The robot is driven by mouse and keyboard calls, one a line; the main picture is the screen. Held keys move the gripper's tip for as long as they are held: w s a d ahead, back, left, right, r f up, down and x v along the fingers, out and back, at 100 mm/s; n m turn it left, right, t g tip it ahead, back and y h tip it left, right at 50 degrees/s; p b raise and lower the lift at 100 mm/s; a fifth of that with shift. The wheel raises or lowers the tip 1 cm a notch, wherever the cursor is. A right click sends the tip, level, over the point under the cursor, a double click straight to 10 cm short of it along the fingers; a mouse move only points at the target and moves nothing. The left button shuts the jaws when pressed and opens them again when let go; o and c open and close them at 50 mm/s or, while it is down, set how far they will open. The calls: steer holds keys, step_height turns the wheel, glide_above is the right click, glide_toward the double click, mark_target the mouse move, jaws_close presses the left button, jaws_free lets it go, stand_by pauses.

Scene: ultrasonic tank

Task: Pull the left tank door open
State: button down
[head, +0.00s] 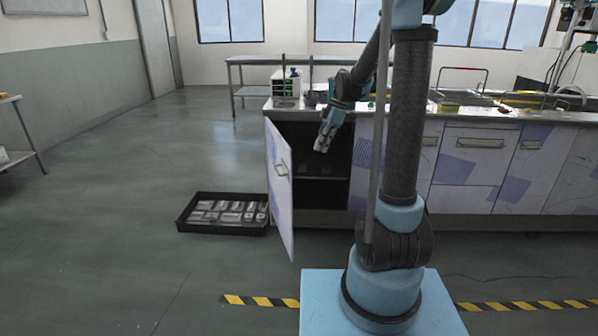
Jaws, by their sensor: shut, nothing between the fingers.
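The left tank door (279,187) is a pale panel with a blue patch at the left end of the long cabinet. It stands swung wide open toward the front, and its bar handle (281,169) faces left of my arm. The dark cabinet interior (312,182) shows behind it, with shelf-like lines. My gripper (322,146) is in front of the opening, to the right of the door and apart from its handle. Its fingers are shut and hold nothing.
A black tray (182,222) with several metal parts lies on the floor left of the door. The counter (460,113) carries tanks and tools. A work table (238,59) stands behind. Yellow-black tape (262,301) marks the floor. The floor at left is mostly clear.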

steer(key=a+f+n, duration=0.1)
steer(key=a+f, duration=0.7)
steer(key=f, duration=0.2)
steer(key=shift+a+f, duration=0.2)
stand_by(0.3)
steer(key=shift+s, duration=0.15)
